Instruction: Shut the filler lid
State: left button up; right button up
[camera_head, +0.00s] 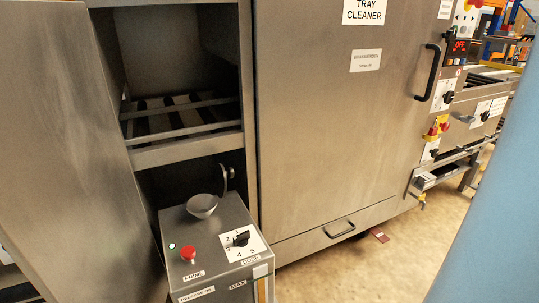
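The filler lid (225,181) looks like a small dark disc standing raised behind the filler opening. The filler opening (202,205) is a pale round cup on top of the grey dosing box (215,235). The lid appears open, apart from the cup's rim. Neither of my grippers is in view.
The box top carries a red button (188,252), a green light (172,246) and a black dial (241,238). An open metal door (75,150) stands at the left. The closed tray cleaner door (335,120) has a black handle (428,72). Floor (340,270) shows at the front right.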

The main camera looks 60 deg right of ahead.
aim_at(221, 174)
jog(key=l, duration=2)
jog(key=i+l, duration=0.1)
jog(key=l, duration=0.15)
jog(key=i+l, duration=0.1)
jog(key=l, duration=0.15)
jog(key=z, duration=0.05)
